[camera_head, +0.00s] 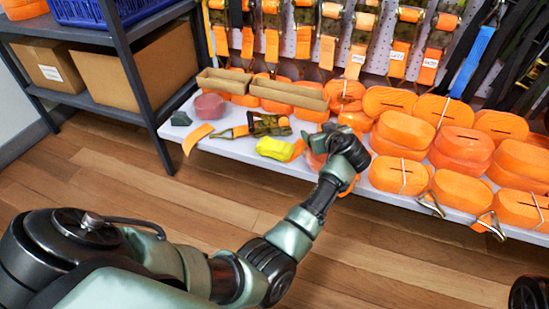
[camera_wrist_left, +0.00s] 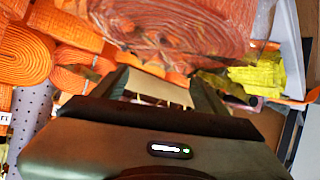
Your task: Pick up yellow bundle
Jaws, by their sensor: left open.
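The yellow bundle (camera_head: 275,149) lies on the grey shelf (camera_head: 222,148) near its front edge, just left of my left gripper (camera_head: 318,143). My left gripper is over the shelf, and its own wrist partly hides its fingers in the head view. In the left wrist view, the two dark fingers (camera_wrist_left: 162,88) stand apart with nothing clearly held between them. The yellow bundle (camera_wrist_left: 262,75) is to the right of the fingers there, apart from them. A reddish-orange strap roll (camera_wrist_left: 175,28) is close ahead of the gripper.
Several orange strap rolls (camera_head: 465,145) crowd the shelf at right, some with metal hooks (camera_head: 430,203). A camouflage strap (camera_head: 265,125) and cardboard trays (camera_head: 290,95) lie behind the bundle. Straps hang on the back panel (camera_head: 345,70). A rack with cardboard boxes (camera_head: 150,70) stands left.

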